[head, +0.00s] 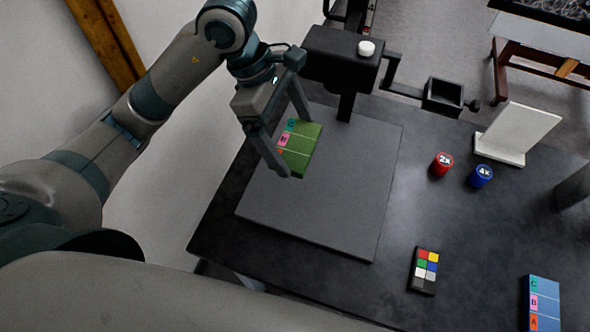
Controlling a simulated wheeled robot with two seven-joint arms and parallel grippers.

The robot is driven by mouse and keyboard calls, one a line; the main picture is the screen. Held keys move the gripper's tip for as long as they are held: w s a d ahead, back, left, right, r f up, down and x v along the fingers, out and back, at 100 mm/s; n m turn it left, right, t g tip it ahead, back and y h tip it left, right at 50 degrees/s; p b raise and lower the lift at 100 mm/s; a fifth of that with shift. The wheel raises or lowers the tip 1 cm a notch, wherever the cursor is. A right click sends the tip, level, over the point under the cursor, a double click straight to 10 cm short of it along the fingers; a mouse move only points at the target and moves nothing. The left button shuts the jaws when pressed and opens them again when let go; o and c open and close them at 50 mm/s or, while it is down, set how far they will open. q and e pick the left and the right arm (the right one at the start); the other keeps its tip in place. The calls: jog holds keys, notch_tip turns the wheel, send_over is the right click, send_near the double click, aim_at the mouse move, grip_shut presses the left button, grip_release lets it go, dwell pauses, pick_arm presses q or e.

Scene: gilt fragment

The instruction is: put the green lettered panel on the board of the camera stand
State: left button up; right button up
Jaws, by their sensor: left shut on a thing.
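Coloured letter tiles show along that side. The panel is over the grey board (340,195) of the camera stand, toward its upper left part. I cannot tell whether it touches the board or hangs a little above it. The stand's dark head (342,58) and post are behind the board. My right gripper is not in view.
On the dark table (400,270), right of the board, are a red cap (442,164), a blue cap (481,176), a white angled stand (518,134) and a colour checker card (423,271). A blue lettered panel (548,296) lies at lower right. The board's right half is bare.

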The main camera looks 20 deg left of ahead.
pick_arm(q)
notch_tip(320, 180, down, 8)
jog(key=shift+f+p, duration=0.2)
jog(key=shift+p, duration=0.8)
jog(key=shift+f, duration=0.5)
notch_tip(320, 180, down, 4)
jog(key=shift+r+p, duration=0.25)
jog(key=shift+p, duration=0.45)
jog(key=shift+f, duration=0.4)
